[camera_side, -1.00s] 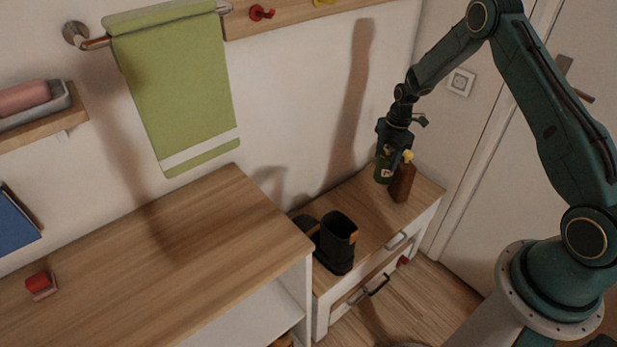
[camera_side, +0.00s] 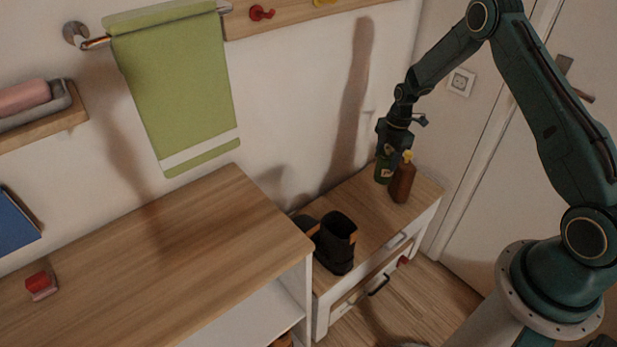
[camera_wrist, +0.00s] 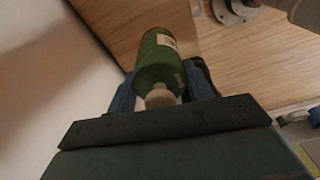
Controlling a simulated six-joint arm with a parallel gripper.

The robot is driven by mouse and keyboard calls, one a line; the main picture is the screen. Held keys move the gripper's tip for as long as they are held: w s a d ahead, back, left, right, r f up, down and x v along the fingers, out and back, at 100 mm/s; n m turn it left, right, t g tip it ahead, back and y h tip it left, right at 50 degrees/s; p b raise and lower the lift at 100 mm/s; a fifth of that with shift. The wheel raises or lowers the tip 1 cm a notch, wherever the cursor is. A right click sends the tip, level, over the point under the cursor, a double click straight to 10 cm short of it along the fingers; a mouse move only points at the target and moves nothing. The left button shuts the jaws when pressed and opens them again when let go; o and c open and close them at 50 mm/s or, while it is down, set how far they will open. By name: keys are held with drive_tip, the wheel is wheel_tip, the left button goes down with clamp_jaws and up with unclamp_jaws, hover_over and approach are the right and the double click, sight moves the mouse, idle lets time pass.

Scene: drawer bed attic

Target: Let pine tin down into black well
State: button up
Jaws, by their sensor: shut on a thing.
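The pine tin (camera_side: 383,171) is a green cylinder with a small pale label. In the wrist view the tin (camera_wrist: 160,62) shows its label and a pale, narrow neck or cap facing the camera. My gripper (camera_side: 390,150) is shut on the tin above the right part of the drawer bench, with a finger on either side of it. The likely black well (camera_side: 336,245) is a dark, boot-like form with an open top, standing on the bench to the left of and nearer than my gripper. Its inside is dark, and it is outside the wrist view.
A brown bottle (camera_side: 402,182) with a yellow cap stands close to the right of the tin. Another dark form (camera_side: 306,224) sits behind the well. The taller wooden cabinet (camera_side: 190,245) rises at left. Bare bench top (camera_side: 362,210) lies between well and tin.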

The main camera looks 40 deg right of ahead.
drive_tip(key=a+r+n, duration=0.2)
drive_tip(key=a+n, duration=0.1)
drive_tip(key=a, duration=0.7)
wheel_tip(320, 180, up, 3)
drive_tip(key=n, duration=0.3)
hover_over(340, 216)
drive_tip(key=s+a, duration=0.3)
drive_tip(key=shift+a+g, duration=0.15)
drive_tip(key=shift+g, duration=0.15)
drive_tip(key=shift+f, duration=0.2)
drive_tip(key=shift+f, duration=5.7)
